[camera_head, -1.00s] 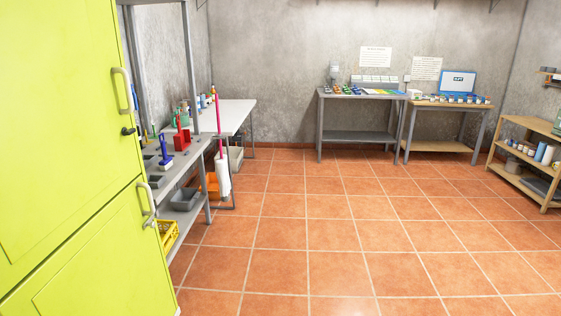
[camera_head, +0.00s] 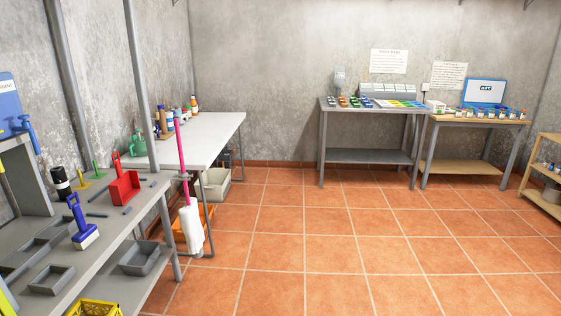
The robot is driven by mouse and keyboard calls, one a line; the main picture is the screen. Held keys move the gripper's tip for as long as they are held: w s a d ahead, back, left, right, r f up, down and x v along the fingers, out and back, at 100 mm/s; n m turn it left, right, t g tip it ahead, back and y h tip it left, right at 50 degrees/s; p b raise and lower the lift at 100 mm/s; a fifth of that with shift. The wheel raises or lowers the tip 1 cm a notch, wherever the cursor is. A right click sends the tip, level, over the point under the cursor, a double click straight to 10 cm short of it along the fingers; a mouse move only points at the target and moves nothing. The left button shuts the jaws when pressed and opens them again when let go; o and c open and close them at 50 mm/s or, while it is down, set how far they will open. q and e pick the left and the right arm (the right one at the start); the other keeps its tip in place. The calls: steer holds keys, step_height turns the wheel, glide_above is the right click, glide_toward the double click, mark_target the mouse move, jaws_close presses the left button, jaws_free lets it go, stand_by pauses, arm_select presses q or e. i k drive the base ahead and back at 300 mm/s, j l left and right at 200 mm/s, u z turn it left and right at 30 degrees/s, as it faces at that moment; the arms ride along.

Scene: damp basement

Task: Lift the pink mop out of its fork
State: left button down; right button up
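The pink mop (camera_head: 181,150) stands upright at the end of the grey shelf unit, left of the middle in the head view. It has a thin pink handle and a white mop head (camera_head: 191,228) hanging low near the floor. A small grey fork (camera_head: 184,177) sits around or beside the handle at about shelf height; the exact contact is too small to tell. Neither of my grippers is in view.
A grey shelf unit (camera_head: 150,196) with brushes, a red dustpan (camera_head: 124,188) and trays stands at left. A white table (camera_head: 215,128) is behind the mop, with an orange crate (camera_head: 180,222) below. Tiled floor (camera_head: 320,240) is clear in the middle and right.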

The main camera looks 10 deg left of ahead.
mark_target(191, 226)
steer(key=i+u, duration=0.25)
steer(key=i, duration=0.25)
steer(key=i+l+u, duration=0.2)
steer(key=i, duration=0.3)
steer(key=i+l+u, duration=0.25)
steer(key=i, duration=0.25)
steer(key=i+l+u, duration=0.2)
steer(key=i+l, duration=0.15)
steer(key=i+l+u, duration=0.45)
steer(key=u, duration=0.15)
steer(key=i+l+u, duration=0.35)
steer(key=l+u, duration=0.2)
steer(key=i+l+u, duration=0.1)
steer(key=l+u, duration=0.2)
steer(key=l, duration=0.15)
steer(key=l+u, duration=0.3)
steer(key=i+l+u, duration=0.1)
steer(key=l+u, duration=0.2)
steer(key=l, duration=0.2)
steer(key=l+u, duration=0.1)
steer(key=l, duration=0.3)
